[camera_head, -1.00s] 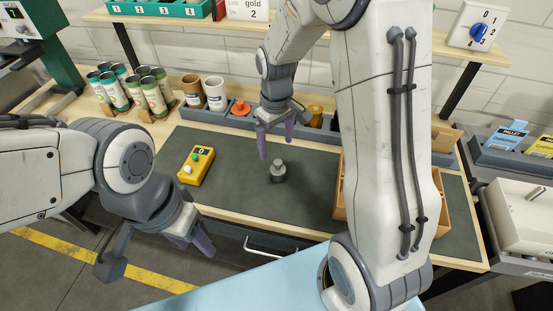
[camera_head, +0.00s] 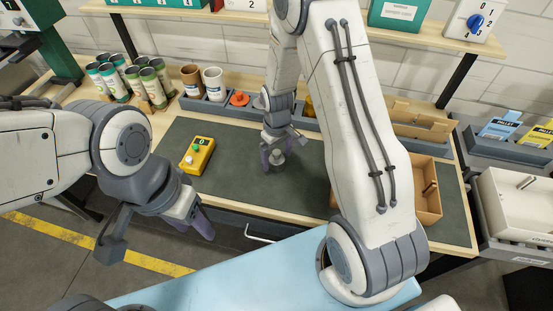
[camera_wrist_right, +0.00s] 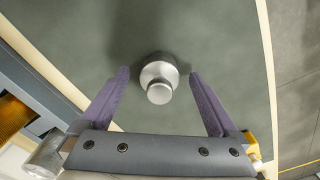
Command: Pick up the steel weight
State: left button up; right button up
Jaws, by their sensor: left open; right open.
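The steel weight (camera_head: 277,158) is a small grey cylinder with a knob on top. It stands upright on the dark mat. My right gripper (camera_head: 276,165) is down at the weight, pointing downward, with its fingers open. In the right wrist view the weight (camera_wrist_right: 159,76) lies midway across the gap of the right gripper (camera_wrist_right: 158,75), around the level of the fingertips. A gap shows on both sides, so neither finger touches it. My left gripper (camera_head: 200,226) hangs in front of the table's front edge, at the left, open and empty.
A wooden tray (camera_head: 427,200) is at the right, partly behind my right arm. Several cans (camera_head: 150,85) and grey bins (camera_head: 215,107) line the back. The mat's front middle is clear.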

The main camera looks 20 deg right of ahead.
grip_shut()
jog(key=shift+r, duration=0.1)
dwell(0.3)
